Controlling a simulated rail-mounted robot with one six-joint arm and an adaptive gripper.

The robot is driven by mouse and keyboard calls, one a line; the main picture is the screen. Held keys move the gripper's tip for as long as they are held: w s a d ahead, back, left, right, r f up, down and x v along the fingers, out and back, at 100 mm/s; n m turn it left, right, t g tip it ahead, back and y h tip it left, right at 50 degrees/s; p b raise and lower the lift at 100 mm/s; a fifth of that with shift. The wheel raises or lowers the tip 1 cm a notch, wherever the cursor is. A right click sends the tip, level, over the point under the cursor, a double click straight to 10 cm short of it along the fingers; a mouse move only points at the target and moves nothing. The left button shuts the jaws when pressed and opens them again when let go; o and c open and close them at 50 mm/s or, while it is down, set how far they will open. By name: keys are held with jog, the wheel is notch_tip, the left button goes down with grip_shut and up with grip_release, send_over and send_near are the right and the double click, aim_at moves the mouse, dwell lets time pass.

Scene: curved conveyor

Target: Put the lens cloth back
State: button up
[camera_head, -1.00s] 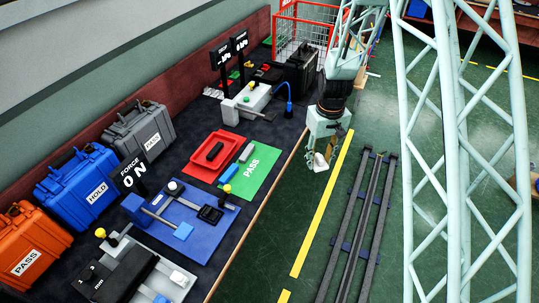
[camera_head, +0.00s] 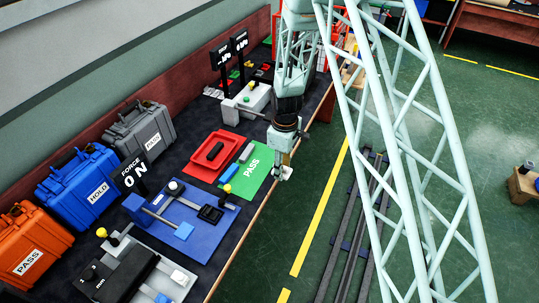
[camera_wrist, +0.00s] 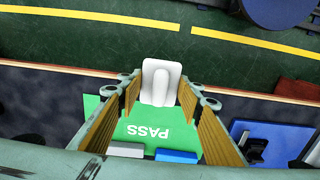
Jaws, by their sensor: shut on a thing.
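The white lens cloth (camera_wrist: 161,82) is a small rounded pad between the fingertips of my gripper (camera_wrist: 160,92) in the wrist view. My gripper is shut on it. In the head view, my gripper (camera_head: 283,170) holds the cloth (camera_head: 287,173) near the front edge of the bench, just right of the green PASS mat (camera_head: 262,176). The PASS mat (camera_wrist: 150,133) also shows between and below the fingers in the wrist view. Where the cloth belongs cannot be told.
On the green mat lie a blue block (camera_head: 228,172) and a grey block (camera_head: 246,152). A red tray (camera_head: 203,164) is left of it. A blue fixture board (camera_head: 190,245) with a yellow knob is nearer. A white fixture (camera_head: 240,109) stands behind. Cases line the wall.

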jog(key=shift+w, duration=0.15)
send_over(269, 154)
jog(key=shift+s+d+f+p, duration=0.3)
jog(key=shift+s+f, duration=0.1)
jog(key=shift+f, duration=0.3)
jog(key=shift+w+a, duration=0.1)
dwell(0.4)
jog(key=shift+w+a, duration=0.1)
jog(key=shift+w, duration=0.1)
jog(key=shift+f, duration=1.8)
jog(key=shift+f, duration=0.15)
jog(key=o, duration=0.9)
